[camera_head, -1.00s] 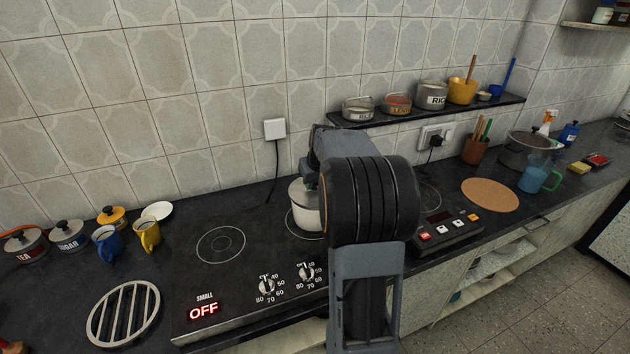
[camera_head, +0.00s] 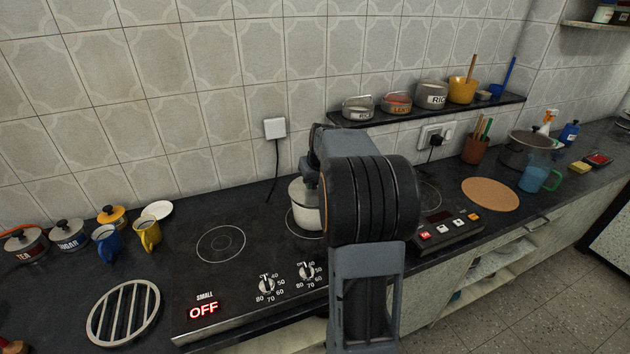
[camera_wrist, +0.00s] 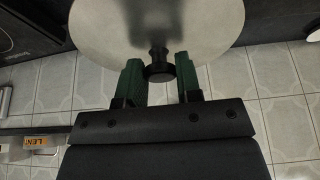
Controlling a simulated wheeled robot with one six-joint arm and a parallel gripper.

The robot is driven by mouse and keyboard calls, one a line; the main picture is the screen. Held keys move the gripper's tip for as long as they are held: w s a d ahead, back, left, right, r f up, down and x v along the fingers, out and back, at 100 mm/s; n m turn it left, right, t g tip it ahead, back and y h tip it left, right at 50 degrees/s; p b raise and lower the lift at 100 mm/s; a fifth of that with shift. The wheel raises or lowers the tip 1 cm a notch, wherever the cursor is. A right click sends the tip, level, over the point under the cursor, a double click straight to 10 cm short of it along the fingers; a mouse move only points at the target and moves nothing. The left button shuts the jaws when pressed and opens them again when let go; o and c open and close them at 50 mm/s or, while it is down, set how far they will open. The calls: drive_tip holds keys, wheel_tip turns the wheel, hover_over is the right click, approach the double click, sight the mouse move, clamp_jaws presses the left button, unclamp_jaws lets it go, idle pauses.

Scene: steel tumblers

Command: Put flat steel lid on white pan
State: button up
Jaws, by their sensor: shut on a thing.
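The white pan (camera_head: 307,217) stands on the back right ring of the hob, partly hidden by my arm in the head view. The steel lid (camera_head: 301,191) shows at the pan's top, left of my arm; I cannot tell whether it is fully seated. In the wrist view the lid (camera_wrist: 100,25) is a large pale disc with a dark knob (camera_wrist: 160,72). My gripper (camera_wrist: 160,78) is shut on that knob, with green fingers on both sides of it. In the head view my arm hides the gripper. The pan is not distinguishable under the lid in the wrist view.
The front left hob ring (camera_head: 221,244) is empty. Blue (camera_head: 107,243) and yellow (camera_head: 148,234) mugs stand at the left, near a round metal trivet (camera_head: 123,313). A shelf (camera_head: 400,117) with pots is behind my arm. A cork mat (camera_head: 490,194) lies at the right.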

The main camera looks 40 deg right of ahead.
drive_tip(key=shift+f+b, duration=0.6)
drive_tip(key=shift+f, duration=0.2)
drive_tip(key=o, duration=1)
drive_tip(key=shift+o, duration=0.2)
drive_tip(key=shift+r, duration=0.15)
drive_tip(key=v, duration=1.3)
drive_tip(key=shift+s+r, duration=0.15)
drive_tip(key=shift+r, duration=0.15)
